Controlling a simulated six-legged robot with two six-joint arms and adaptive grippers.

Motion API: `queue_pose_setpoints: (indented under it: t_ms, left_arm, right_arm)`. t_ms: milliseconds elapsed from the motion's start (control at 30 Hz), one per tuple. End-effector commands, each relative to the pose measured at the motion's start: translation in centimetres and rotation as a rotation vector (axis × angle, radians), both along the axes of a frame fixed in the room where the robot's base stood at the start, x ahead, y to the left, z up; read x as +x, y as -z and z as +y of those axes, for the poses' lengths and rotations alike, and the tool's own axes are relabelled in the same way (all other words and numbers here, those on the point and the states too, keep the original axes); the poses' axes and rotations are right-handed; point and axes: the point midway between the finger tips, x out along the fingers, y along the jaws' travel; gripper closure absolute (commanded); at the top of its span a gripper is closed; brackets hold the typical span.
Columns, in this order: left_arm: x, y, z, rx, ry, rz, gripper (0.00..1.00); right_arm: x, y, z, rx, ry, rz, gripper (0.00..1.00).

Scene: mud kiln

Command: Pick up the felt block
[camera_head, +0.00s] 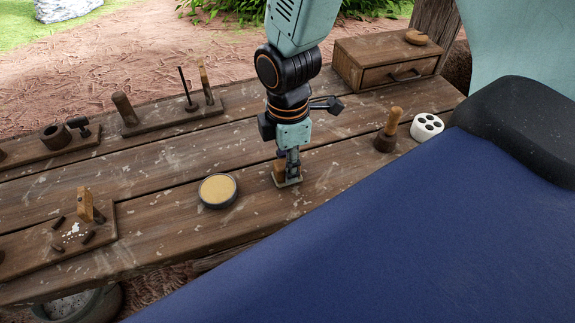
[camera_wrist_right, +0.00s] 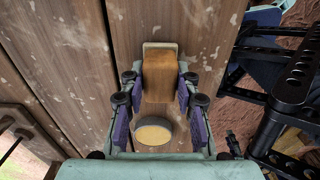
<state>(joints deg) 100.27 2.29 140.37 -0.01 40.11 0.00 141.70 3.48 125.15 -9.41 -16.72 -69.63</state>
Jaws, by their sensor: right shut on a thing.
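The felt block (camera_head: 279,168) is a brown wooden block with a pale base, upright at the middle of the workbench. In the right wrist view the block (camera_wrist_right: 159,72) lies between the two purple-padded fingers, with its pale edge beyond them. My right gripper (camera_head: 289,163) points down from above and is shut on the block; it also shows in the wrist view (camera_wrist_right: 160,86). The fingers hide part of the block in the head view. The base is at or very near the bench top; I cannot tell whether they touch. My left gripper is not in view.
A round tin with a tan top (camera_head: 218,190) stands just left of the block. A wooden-handled tool (camera_head: 388,130) and a white holed cylinder (camera_head: 428,126) stand to the right. A drawer box (camera_head: 388,61) is behind them. Tool racks line the left and back.

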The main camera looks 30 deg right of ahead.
Motion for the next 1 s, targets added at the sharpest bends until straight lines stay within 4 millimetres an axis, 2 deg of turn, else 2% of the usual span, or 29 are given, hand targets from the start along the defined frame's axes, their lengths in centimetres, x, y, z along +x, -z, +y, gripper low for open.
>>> queue_pose_setpoints:
  t_ms: [167, 400, 533, 700, 967, 1000]
  left_arm:
    - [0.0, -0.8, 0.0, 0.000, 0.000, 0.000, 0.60]
    - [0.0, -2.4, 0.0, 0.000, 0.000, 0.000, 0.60]
    - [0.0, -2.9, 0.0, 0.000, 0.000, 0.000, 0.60]
    - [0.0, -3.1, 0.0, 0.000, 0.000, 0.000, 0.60]
    - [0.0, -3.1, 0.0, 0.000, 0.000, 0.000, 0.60]
    - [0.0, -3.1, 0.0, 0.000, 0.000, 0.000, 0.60]
  right_arm:
    - [0.1, -2.1, 0.0, 0.000, 0.000, -0.004, 1.00]
    - [0.1, -7.0, 0.0, 0.000, 0.000, -0.005, 1.00]
    - [0.1, -8.8, 0.0, -0.001, 0.000, -0.003, 1.00]
    - [0.1, -10.0, 0.0, 0.000, 0.000, -0.001, 1.00]
    - [0.0, -10.0, 0.0, 0.000, 0.000, 0.000, 1.00]
    - [0.0, -10.0, 0.0, 0.000, 0.000, 0.000, 0.71]
